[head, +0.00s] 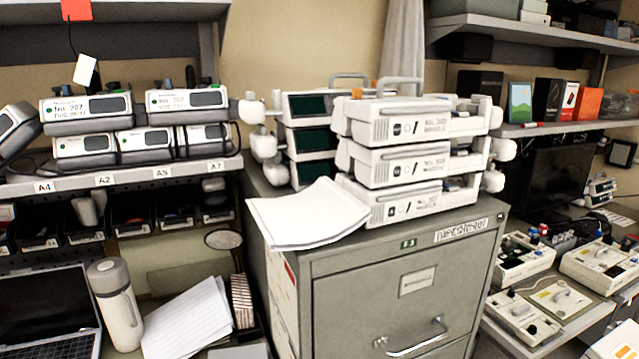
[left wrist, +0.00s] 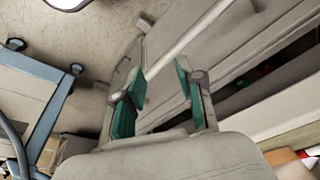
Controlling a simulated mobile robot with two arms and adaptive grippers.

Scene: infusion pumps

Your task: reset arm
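My left gripper (left wrist: 160,88) shows in the left wrist view, with its two green-padded fingers apart and nothing between them. Neither arm nor gripper shows in the head view. White infusion pumps (head: 412,118) are stacked three high on a grey filing cabinet (head: 400,280). A second stack with dark green screens (head: 312,140) stands behind them to the left.
Loose papers (head: 308,214) lie on the cabinet top. More pumps (head: 88,107) sit on the left shelf, above a laptop (head: 45,310) and a bottle (head: 116,304). Devices (head: 522,258) fill the right bench. In the left wrist view, a blue frame (left wrist: 45,120) stands at the left.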

